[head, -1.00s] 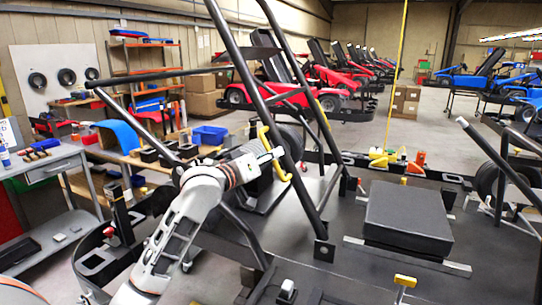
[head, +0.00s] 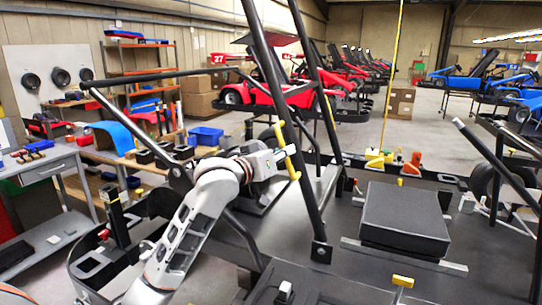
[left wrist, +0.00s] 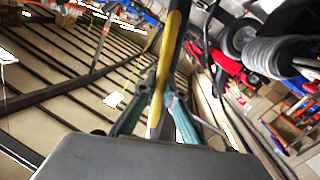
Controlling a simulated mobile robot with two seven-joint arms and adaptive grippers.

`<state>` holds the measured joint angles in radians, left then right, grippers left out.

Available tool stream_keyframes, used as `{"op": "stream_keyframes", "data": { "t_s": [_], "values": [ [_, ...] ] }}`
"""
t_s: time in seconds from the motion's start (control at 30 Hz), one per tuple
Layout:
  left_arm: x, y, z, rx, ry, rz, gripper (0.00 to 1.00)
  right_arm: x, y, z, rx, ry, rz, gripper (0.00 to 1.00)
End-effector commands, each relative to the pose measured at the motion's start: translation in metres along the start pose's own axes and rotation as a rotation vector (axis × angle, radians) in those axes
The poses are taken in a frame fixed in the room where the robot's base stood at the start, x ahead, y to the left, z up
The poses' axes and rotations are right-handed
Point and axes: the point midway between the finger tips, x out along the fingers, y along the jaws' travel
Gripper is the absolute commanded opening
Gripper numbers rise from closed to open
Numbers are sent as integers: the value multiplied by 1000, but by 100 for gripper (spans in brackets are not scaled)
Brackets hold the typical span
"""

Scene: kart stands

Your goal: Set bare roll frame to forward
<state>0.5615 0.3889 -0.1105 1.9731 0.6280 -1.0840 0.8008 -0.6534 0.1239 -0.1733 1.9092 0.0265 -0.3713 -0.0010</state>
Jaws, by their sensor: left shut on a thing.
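The bare roll frame (head: 310,215) is made of dark tubes. It rises from a bracket (head: 321,252) on the kart floor and leans to the left at its top, which runs out of the head view. A yellow grip (head: 291,165) sits on its main tube. My left gripper (head: 283,162) is shut on this yellow grip. In the left wrist view, the fingers (left wrist: 158,100) close around the yellow grip (left wrist: 171,45), which lies along the dark tube. My right gripper does not show.
A black padded block (head: 405,215) sits on the kart floor right of the frame. A yellow-topped lever (head: 403,281) stands in front of it. A workbench with a blue bin (head: 206,136) is at the left. Red karts (head: 280,97) stand behind.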

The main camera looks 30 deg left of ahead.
Motion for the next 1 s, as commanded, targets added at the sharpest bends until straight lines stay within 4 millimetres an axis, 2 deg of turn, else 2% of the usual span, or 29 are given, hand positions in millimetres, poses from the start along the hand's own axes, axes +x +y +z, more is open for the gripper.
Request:
{"op": "stream_keyframes", "data": {
  "t_s": [0.03, 0.1, 0.3, 0.5, 0.73, 1.0],
  "values": [
    [2, 26, -6, 33, 7, 22, 0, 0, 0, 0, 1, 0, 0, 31],
    [6, 47, -6, 87, -4, 18, 0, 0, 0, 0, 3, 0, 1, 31],
    [17, 102, 4, 242, -36, -1, 0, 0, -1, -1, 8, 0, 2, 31],
    [27, 144, 19, 374, -62, -23, 0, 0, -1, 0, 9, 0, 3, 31],
    [36, 172, 33, 475, -83, -44, 0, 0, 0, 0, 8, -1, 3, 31],
    [39, 184, 41, 521, -92, -51, 0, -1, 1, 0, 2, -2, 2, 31]
  ]
}}
